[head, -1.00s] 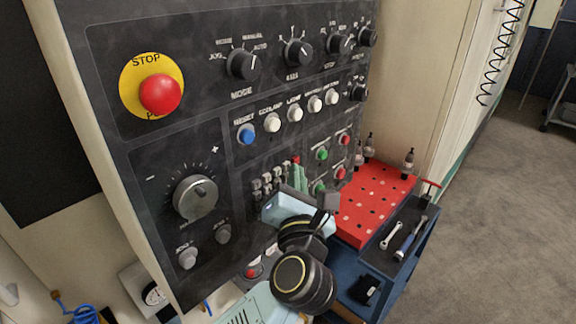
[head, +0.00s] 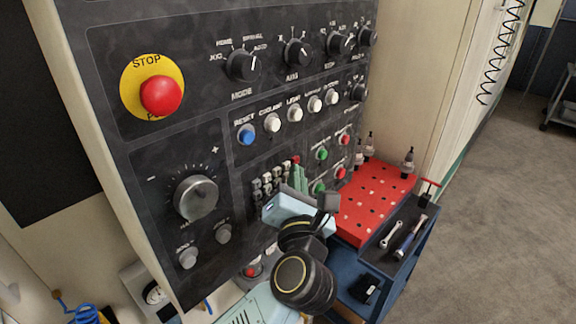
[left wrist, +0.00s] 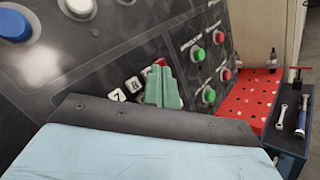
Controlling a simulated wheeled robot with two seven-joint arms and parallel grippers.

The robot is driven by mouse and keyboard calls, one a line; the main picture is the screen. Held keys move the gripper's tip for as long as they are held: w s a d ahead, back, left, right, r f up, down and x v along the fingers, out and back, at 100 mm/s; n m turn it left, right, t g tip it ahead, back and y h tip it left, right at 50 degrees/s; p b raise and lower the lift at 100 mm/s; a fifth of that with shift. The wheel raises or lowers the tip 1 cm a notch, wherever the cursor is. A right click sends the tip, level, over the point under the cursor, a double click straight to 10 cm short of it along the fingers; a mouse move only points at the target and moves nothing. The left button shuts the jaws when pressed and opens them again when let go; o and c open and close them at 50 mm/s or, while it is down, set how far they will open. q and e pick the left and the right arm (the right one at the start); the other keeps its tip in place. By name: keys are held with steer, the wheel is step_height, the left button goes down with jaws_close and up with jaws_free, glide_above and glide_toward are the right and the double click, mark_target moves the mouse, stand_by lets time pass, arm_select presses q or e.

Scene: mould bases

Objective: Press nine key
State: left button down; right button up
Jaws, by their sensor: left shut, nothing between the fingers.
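The keypad (head: 268,184) is a block of small pale keys low in the middle of the dark control panel in the head view. My left gripper (head: 299,178) is shut and empty, its green fingers pointing at the keypad's right side. In the left wrist view the green fingers (left wrist: 163,88) are together, in front of the panel. Keys marked 7 (left wrist: 117,97) and 8 (left wrist: 134,85) show just left of them. The nine key is hidden behind the fingers, and whether they touch it I cannot tell. My right gripper is not in view.
A red key (head: 295,160) sits at the keypad's top right. Green (head: 322,154) and red (head: 345,139) buttons lie to its right. A red perforated board (head: 372,203) and a tray with wrenches (head: 398,235) stand beside the panel. A red stop button (head: 161,95) is at upper left.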

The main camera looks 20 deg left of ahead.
arm_select(q)
steer(key=shift+s+d, duration=0.2)
steer(key=shift+d, duration=0.25)
steer(key=d, duration=0.1)
steer(key=s+d, duration=0.1)
steer(key=d, duration=0.2)
steer(key=shift+s+d, duration=0.35)
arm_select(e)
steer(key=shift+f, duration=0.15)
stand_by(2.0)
